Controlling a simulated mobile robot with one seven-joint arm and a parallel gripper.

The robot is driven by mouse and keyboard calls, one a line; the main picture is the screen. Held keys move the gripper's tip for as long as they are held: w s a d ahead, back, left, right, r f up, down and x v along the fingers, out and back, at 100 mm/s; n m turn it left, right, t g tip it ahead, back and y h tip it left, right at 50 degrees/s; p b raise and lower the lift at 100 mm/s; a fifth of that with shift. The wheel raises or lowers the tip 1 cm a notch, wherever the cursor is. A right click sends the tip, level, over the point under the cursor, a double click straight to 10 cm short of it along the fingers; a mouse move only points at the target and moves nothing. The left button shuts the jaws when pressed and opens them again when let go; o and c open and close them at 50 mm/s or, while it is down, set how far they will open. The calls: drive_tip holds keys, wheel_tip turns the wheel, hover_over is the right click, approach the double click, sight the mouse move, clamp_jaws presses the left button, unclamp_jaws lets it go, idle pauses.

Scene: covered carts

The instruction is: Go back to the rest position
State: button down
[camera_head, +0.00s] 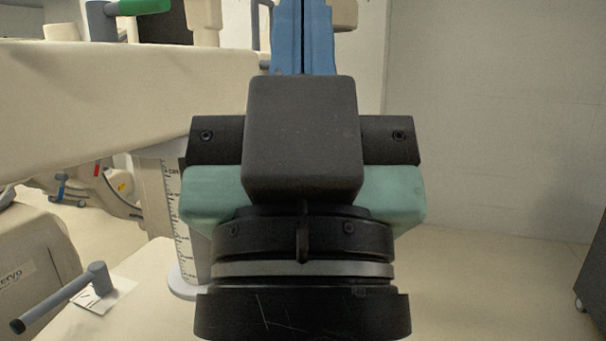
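My gripper (303,35) points away from the camera in the middle of the view. Its two blue fingers lie side by side with only a thin dark seam between them, and they look shut. No held object shows, but the fingertips run out of the top edge. A dark block, a teal hand body and a black wrist with a grey ring, all mine, fill the centre and bottom and hide what lies behind them.
A large beige equipment body (110,105) spans the left. A white graduated column (172,215) stands under it. A grey handle (65,297) juts out at the lower left. The floor (490,285) on the right is mostly open before a pale wall (490,120). A dark wheeled unit (594,275) stands at the right edge.

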wheel_tip(320, 180, up, 17)
drive_tip(key=p, duration=1.5)
drive_tip(key=shift+r, duration=0.2)
